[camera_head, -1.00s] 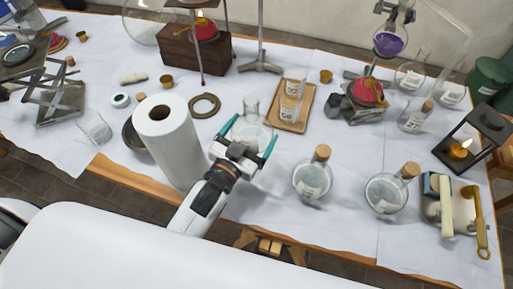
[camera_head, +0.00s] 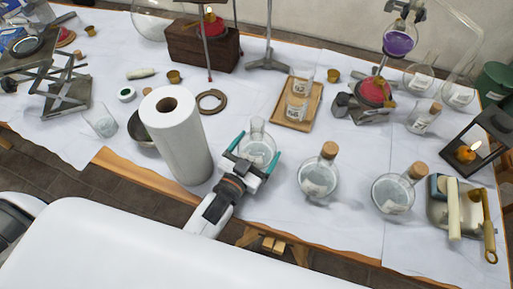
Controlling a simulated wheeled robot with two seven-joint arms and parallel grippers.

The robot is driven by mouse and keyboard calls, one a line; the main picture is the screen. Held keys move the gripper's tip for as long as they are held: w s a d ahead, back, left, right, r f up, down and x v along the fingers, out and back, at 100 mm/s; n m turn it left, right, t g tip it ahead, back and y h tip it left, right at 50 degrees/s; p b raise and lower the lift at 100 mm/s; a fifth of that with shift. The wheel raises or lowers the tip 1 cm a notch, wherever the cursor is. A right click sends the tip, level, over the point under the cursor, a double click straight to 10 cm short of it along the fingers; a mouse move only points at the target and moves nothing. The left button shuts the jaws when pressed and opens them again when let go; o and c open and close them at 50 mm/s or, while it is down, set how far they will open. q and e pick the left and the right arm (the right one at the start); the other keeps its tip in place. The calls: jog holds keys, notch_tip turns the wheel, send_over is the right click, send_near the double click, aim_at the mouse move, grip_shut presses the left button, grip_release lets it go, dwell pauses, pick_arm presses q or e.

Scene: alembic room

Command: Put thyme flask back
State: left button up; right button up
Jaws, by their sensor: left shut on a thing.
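My left gripper (camera_head: 252,156) is shut on a round clear glass flask (camera_head: 257,143) with an open neck, between its teal fingertips. The flask is upright, near the front of the white-covered table (camera_head: 330,232), just right of the paper roll. I cannot tell whether it touches the cloth. Its label does not show, so I cannot confirm that it is the thyme flask. Two corked round flasks, one in front of the wooden tray (camera_head: 318,178) and one further right (camera_head: 393,193), stand on the cloth with labels too small to read. My right gripper is not in view.
A tall paper roll (camera_head: 180,138) stands close to the left of my gripper. A wooden tray (camera_head: 279,116) with glassware lies behind it. A lit lantern (camera_head: 487,140) and a metal dish with tools (camera_head: 437,210) are at the right. Bare cloth separates the gripper from the tray.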

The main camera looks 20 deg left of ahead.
pick_arm(q)
jog(key=o, duration=0.9)
jog(key=shift+c, duration=0.2)
jog(key=shift+r, duration=0.15)
jog(key=shift+s, duration=0.35)
jog(key=b+v, duration=0.1)
jog(key=v, duration=1)
jog(key=shift+s+a, duration=0.1)
jog(key=shift+s, duration=0.05)
